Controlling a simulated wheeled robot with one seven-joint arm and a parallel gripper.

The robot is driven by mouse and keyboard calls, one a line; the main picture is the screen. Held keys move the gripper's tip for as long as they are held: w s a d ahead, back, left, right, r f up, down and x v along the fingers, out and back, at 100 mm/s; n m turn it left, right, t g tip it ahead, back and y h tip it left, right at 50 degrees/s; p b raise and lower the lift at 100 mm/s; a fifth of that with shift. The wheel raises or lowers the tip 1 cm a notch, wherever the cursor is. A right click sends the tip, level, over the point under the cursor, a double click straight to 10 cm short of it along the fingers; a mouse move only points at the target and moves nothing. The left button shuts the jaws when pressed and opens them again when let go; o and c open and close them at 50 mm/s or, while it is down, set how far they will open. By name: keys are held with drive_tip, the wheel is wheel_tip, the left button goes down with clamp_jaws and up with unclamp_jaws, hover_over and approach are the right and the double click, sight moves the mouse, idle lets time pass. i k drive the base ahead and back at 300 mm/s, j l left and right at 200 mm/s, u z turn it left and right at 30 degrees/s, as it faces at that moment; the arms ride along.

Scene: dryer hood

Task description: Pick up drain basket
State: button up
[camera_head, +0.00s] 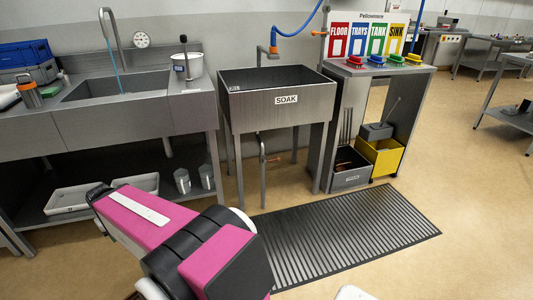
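I cannot make out a drain basket for sure in this view. The grey steel soak sink (262,108), labelled SOAK, stands in the middle, and its visible interior looks dark and empty. The left sink (118,84) sits in a steel counter, with its bottom partly hidden by the front wall. Water runs from its faucet (110,38). My magenta and black arm crosses the lower left in front of the counters. My gripper's fingers do not show.
A ribbed dark floor mat (340,234) lies before the soak sink. A yellow mop bucket (382,158) and a grey bin (350,170) stand under the right shelf unit. White trays (70,198) and metal canisters (183,181) are on the lower left shelf. Open floor lies to the right.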

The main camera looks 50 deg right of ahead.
sight(343, 169)
drive_tip(key=l+z, duration=0.15)
drive_tip(key=z, duration=0.25)
drive_tip(key=l+z, duration=0.15)
drive_tip(key=z, duration=0.3)
drive_tip(key=l+z, duration=0.15)
drive_tip(key=l, duration=0.25)
drive_tip(key=i+l+z, duration=0.2)
drive_tip(key=l, duration=0.2)
drive_tip(key=i+l+z, duration=0.15)
drive_tip(key=l, duration=0.3)
drive_tip(key=l+z, duration=0.2)
drive_tip(key=l, duration=0.2)
drive_tip(key=i+l+z, duration=0.15)
drive_tip(key=i+l, duration=0.2)
drive_tip(key=l, duration=0.2)
drive_tip(key=i+l, duration=0.2)
drive_tip(key=l, duration=0.2)
drive_tip(key=i+l, duration=0.2)
drive_tip(key=l, duration=0.25)
drive_tip(key=i+l+z, duration=0.1)
drive_tip(key=l, duration=0.3)
drive_tip(key=i+l, duration=0.3)
drive_tip(key=l, duration=0.1)
